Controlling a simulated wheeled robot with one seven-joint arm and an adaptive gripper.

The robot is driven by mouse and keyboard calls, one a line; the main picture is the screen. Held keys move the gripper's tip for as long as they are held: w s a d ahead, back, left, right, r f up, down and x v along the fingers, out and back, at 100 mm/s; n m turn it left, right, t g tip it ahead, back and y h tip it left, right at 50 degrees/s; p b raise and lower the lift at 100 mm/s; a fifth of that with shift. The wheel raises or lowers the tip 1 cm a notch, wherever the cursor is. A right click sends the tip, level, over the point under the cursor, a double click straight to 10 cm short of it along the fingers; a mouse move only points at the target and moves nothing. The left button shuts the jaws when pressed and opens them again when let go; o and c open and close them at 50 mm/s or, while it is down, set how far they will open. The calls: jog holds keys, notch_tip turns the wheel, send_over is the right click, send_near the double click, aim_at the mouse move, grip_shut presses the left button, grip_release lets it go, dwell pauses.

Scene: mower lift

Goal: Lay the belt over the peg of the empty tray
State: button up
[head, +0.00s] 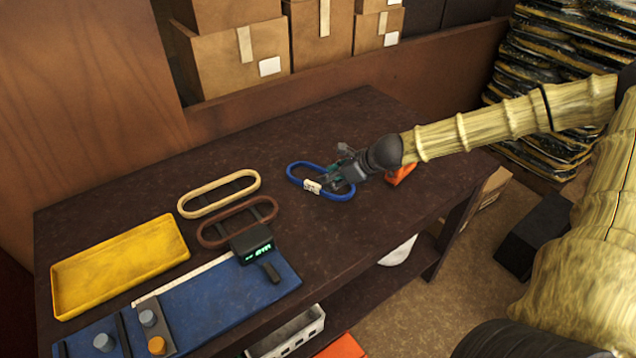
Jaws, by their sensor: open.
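A blue belt loop (302,166) with a white label lies on the dark bench, right of centre. My gripper (338,180) is open, low at the right part of this loop; whether its fingers touch the belt cannot be told. A cream belt loop (219,192) and a brown belt loop (212,238) lie further left. A yellow tray (118,265) lies at the left, empty, with no peg visible in it. At the lower left, a grey peg (104,343), another grey peg (147,317) and an orange peg (157,346) stand, partly cut off by the picture's edge.
A blue mat (217,301) lies along the front, with a black device (252,247) with green digits near its corner, touching the brown loop. An orange object (401,174) sits behind my gripper. Cardboard boxes (238,58) stand behind the bench. The bench's middle is clear.

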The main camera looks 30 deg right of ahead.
aim_at(313, 183)
jog(key=shift+x, duration=1.4)
jog(key=shift+x, duration=2.6)
jog(key=shift+w+r, duration=0.1)
jog(key=shift+w, duration=0.05)
grip_shut()
